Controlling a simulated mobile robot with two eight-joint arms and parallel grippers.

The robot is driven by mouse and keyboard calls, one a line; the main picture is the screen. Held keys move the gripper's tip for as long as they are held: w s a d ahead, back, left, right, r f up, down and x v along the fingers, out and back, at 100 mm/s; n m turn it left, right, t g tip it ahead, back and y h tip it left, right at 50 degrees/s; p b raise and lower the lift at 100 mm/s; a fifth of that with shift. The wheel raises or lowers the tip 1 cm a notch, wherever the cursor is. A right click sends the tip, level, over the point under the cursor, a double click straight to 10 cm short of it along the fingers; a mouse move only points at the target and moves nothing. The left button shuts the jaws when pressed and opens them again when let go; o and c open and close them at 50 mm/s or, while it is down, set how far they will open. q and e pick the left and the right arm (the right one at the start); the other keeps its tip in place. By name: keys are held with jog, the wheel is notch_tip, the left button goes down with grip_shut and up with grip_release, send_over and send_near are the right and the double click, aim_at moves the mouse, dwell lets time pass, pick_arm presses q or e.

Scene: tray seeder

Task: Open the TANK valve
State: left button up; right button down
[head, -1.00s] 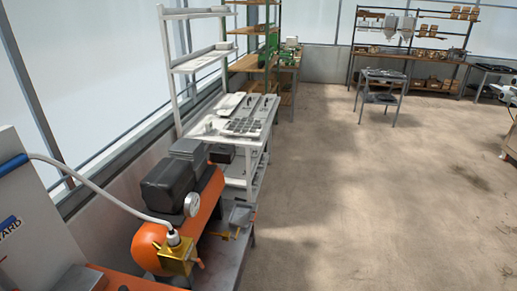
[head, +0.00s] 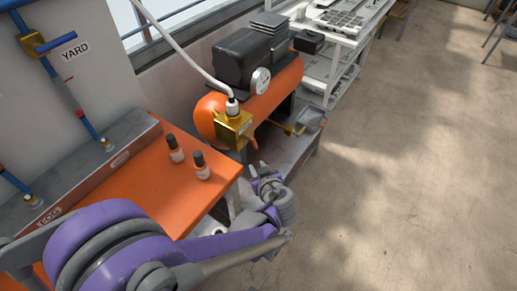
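A brass block valve (head: 233,130) sits at the near end of the orange compressor tank (head: 284,84), with a pale hose running up from its top. I see no TANK label, so I cannot tell for sure that this is the TANK valve. A thin yellow bar (head: 291,129) shows low beside the tank. My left gripper (head: 262,168) is below and a little right of the brass valve, apart from it in the picture. Its fingers are small and seen from behind, so their opening is unclear. My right gripper is not in view.
Two small dark-capped bottles (head: 175,148) stand on the orange bench top (head: 140,178). A panel (head: 85,95) with a YARD label and blue pipes stands at the left. A white shelf unit (head: 345,45) is behind the compressor. The floor at right (head: 420,170) is clear.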

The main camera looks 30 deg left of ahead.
aim_at(256, 146)
pick_arm(q)
jog(key=shift+n+t+y, duration=0.5)
jog(key=shift+n+t, duration=0.1)
jog(key=shift+n, duration=0.1)
jog(key=x, duration=0.4)
jog(key=w+d+b+x, duration=0.1)
jog(key=x, duration=0.7)
jog(key=shift+w+d+r, duration=0.15)
jog(key=shift+w+r, duration=0.1)
jog(key=shift+w, duration=0.2)
jog(key=shift+c, duration=0.3)
grip_shut()
